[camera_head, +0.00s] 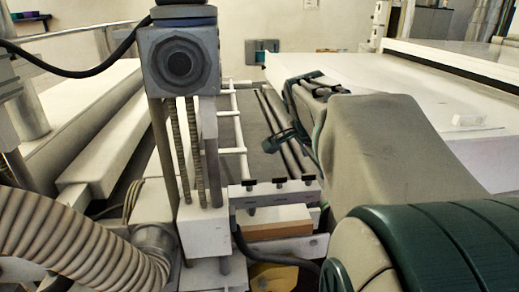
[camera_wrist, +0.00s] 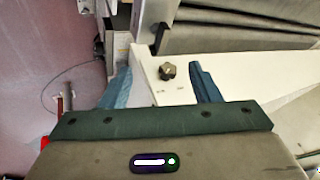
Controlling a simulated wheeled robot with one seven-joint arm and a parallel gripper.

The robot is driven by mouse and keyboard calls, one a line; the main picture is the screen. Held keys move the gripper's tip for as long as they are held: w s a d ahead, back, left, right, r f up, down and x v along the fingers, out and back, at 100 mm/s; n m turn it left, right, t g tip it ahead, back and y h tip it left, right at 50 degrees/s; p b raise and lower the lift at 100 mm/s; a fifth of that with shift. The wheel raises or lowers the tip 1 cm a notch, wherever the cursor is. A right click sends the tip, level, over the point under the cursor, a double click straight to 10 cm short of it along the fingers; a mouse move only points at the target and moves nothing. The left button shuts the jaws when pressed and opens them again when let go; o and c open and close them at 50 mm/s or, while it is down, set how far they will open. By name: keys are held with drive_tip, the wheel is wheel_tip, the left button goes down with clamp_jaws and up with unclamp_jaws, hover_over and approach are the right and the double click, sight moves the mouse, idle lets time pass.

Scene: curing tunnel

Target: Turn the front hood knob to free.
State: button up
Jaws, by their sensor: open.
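In the wrist view, a small dark lobed knob (camera_wrist: 167,71) sits on a white panel (camera_wrist: 148,92). Small printed marks lie beside it, too small to read. My gripper (camera_wrist: 160,68) is open, with one blue finger on each side of the knob and a gap to both. I cannot tell how far the fingertips are from the panel. In the head view, my gripper (camera_head: 288,140) is at the left side of the large white hood (camera_head: 400,90). The knob does not show in the head view.
A roller bed with pale rails (camera_head: 236,120) runs left of my gripper. A column with a square grey head (camera_head: 180,62) stands nearer on the left. A ribbed hose (camera_head: 70,245) lies at the lower left. Grey curtain-like sheets (camera_wrist: 240,38) show beyond the panel in the wrist view.

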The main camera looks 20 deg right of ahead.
drive_tip(key=w+d+r+m+h, duration=0.1)
drive_tip(key=d+r+m, duration=0.1)
drive_tip(key=d+m, duration=0.3)
drive_tip(key=shift+n, duration=0.3)
drive_tip(key=x, duration=1.3)
drive_tip(key=shift+w+d, duration=0.1)
drive_tip(key=shift+d, duration=0.45)
drive_tip(key=c, duration=1)
